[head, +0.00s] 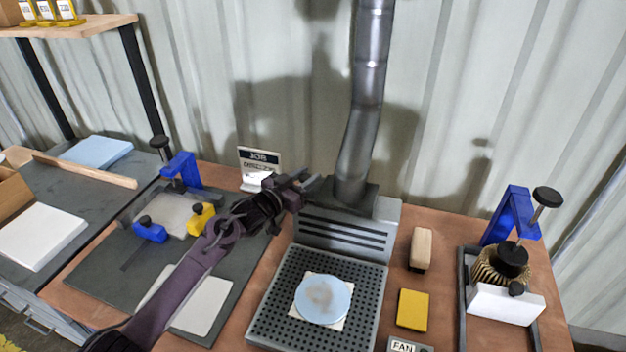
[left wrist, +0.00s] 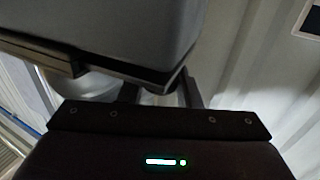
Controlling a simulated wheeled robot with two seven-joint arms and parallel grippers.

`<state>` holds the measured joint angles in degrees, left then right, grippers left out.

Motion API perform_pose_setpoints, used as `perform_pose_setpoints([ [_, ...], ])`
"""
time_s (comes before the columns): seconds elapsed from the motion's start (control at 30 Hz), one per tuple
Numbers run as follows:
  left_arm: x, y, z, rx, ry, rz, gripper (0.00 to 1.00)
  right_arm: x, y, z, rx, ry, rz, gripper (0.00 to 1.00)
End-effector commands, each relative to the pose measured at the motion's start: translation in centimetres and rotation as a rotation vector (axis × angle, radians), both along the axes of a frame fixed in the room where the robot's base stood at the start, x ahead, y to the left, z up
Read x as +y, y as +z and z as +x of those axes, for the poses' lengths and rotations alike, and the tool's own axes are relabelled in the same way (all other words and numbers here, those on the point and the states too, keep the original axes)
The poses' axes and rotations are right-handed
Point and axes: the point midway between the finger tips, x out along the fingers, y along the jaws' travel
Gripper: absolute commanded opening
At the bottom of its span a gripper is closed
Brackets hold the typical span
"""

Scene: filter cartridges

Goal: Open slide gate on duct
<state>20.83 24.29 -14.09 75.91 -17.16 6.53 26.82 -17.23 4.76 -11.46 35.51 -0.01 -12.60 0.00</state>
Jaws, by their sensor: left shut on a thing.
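The grey metal duct (head: 370,70) comes down the wall and bends into the back of a slotted extraction hood (head: 345,232). My left gripper (head: 308,184) is at the left side of the duct's lower end, above the hood. It is shut on the slide gate's edge, but the gate itself is mostly hidden behind the fingers, so how far it is open cannot be told. In the left wrist view the fingers (left wrist: 160,92) reach under a large grey body that fills the top. My right gripper is not in view.
A perforated tray (head: 262,322) holds a round blue filter (head: 323,299) on a pale square. A yellow block (head: 413,310), a brush (head: 421,249) and a blue clamp fixture (head: 508,217) are at right. A sign card (head: 259,163) stands behind my left arm.

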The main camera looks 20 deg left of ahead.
Motion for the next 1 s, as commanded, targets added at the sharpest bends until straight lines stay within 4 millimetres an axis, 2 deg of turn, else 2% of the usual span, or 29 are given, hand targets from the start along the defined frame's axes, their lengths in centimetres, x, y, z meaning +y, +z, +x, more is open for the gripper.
perform_pose_setpoints([
  [0.03,1.9,-0.2,0.2,0.0,0.012,0.008,0.0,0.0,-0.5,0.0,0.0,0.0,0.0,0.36],
  [0.2,5.2,-0.2,0.3,-0.002,0.012,0.006,0.0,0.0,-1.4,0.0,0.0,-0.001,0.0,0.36],
  [0.33,6.1,0.0,0.3,-0.001,0.008,0.002,0.0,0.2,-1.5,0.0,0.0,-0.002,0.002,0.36],
  [0.6,6.1,0.1,0.3,0.0,0.006,0.001,0.0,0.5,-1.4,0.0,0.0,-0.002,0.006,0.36],
  [0.63,6.1,0.1,0.3,0.0,0.006,0.001,0.33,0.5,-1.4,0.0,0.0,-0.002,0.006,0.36],
  [0.7,6.1,0.1,0.2,0.0,0.006,0.002,0.42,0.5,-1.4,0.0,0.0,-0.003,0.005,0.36],
  [0.77,6.1,0.1,0.3,0.0,0.006,0.002,0.5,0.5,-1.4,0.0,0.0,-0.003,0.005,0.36],
  [1.0,6.1,0.1,0.2,0.0,0.006,0.002,0.51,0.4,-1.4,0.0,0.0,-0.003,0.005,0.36],
])
